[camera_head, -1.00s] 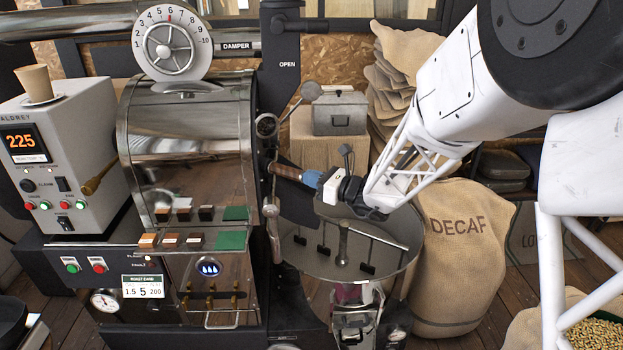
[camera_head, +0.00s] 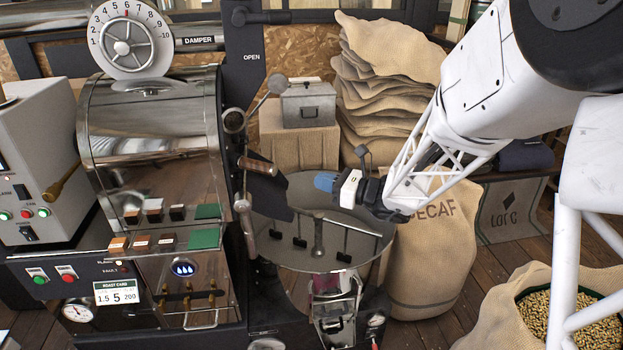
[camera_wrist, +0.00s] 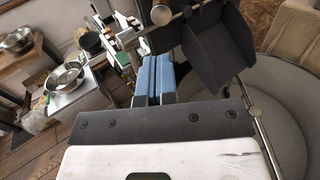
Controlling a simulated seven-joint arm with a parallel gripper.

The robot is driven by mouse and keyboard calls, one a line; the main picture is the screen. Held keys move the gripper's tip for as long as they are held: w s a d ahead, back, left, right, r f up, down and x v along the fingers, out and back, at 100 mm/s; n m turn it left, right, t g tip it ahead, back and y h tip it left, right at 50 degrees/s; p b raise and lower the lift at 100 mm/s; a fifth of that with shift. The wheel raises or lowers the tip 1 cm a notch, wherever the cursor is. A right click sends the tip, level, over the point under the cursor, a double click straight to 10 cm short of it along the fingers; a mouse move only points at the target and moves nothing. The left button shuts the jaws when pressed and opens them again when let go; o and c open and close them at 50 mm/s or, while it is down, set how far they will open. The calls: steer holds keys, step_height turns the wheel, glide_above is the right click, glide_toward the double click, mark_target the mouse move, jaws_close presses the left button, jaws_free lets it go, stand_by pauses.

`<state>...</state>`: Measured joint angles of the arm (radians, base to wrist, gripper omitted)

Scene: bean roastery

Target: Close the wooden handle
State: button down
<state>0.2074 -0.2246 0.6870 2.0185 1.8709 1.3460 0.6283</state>
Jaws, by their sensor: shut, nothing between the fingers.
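The wooden handle (camera_head: 257,165) is a brown grip on the front of the roaster, just above the black chute (camera_head: 264,190). It points to the right and tilts slightly down. My gripper (camera_head: 322,181) has blue fingertips and is to the right of the handle, with a clear gap between them, above the round cooling tray. In the wrist view the blue fingers (camera_wrist: 153,78) lie together with nothing between them. The dark chute (camera_wrist: 212,48) shows to their right there. A round wooden end (camera_wrist: 161,14) on a metal rod shows above the fingers; I cannot tell whether it is this handle.
The round cooling tray (camera_head: 290,250) with stirring arms is below my gripper. A metal lever with a ball knob (camera_head: 277,83) rises above the handle. The steel drum (camera_head: 155,130) is to the left. A DECAF sack (camera_head: 430,260) stands at the right, behind my arm.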

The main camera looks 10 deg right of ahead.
steer(key=shift+v, duration=1.05)
stand_by(2.6)
